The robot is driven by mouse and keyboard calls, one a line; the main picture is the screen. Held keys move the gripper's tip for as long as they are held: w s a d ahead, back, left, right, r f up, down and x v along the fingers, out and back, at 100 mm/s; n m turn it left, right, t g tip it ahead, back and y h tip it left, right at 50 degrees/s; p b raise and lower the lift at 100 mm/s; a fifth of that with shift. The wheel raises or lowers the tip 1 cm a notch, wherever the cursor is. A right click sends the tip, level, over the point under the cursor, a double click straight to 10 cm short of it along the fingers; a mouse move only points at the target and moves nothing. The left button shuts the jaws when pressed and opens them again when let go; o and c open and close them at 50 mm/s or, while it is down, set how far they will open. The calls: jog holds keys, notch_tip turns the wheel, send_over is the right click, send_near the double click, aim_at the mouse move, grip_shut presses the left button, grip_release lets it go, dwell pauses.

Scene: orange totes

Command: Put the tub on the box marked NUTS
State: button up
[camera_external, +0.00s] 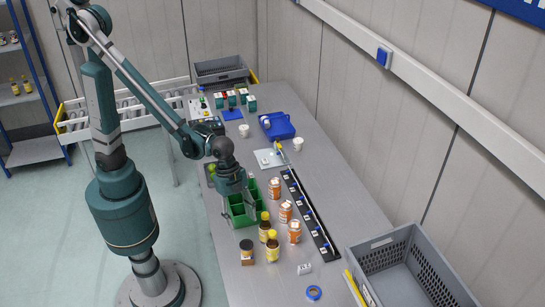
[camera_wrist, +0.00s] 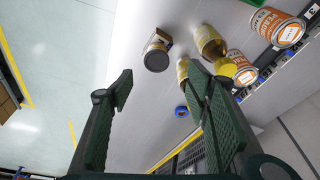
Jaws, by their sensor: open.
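My gripper (camera_external: 248,208) is open and empty over the green divided crate (camera_external: 238,216); its spread fingers (camera_wrist: 158,78) also show in the wrist view. I cannot tell which thing is the tub. Several orange-and-white labelled containers (camera_external: 285,211) stand in a row right of the crate; one (camera_wrist: 277,27) shows at the wrist view's upper right. A brown jar with a dark lid (camera_external: 247,254) stands at the table's near left; it appears beyond my fingertips in the wrist view (camera_wrist: 157,54). No NUTS marking is legible.
Yellow-capped bottles (camera_external: 272,247) stand close to the containers. A black strip (camera_external: 310,215) runs along their right side. A blue tape roll (camera_external: 314,293) and small white block (camera_external: 304,268) lie near the front. A grey tote (camera_external: 405,270) stands at right. A blue tray (camera_external: 277,126) lies farther back.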

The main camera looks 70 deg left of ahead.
jog(key=a+r+n+t, duration=0.25)
jog(key=a+r, duration=0.35)
jog(key=a, duration=0.5)
jog(key=a+r+n+t, duration=0.1)
jog(key=a+r+n, duration=0.35)
jog(key=a, duration=0.65)
jog(key=s+a+r+n+t+y, duration=0.1)
jog(key=s+a+r+n, duration=0.1)
jog(key=a, duration=0.7)
jog(key=s+a+r+n+t+y, duration=0.1)
jog(key=s+a+n, duration=0.4)
jog(key=a, duration=0.5)
notch_tip(320, 180, up, 2)
jog(key=shift+s+r+y, duration=0.1)
jog(key=shift+s+y, duration=0.15)
jog(key=shift+y, duration=0.25)
jog(key=shift+t, duration=0.25)
notch_tip(320, 180, down, 8)
jog(key=b, duration=0.7)
jog(key=shift+r, duration=0.25)
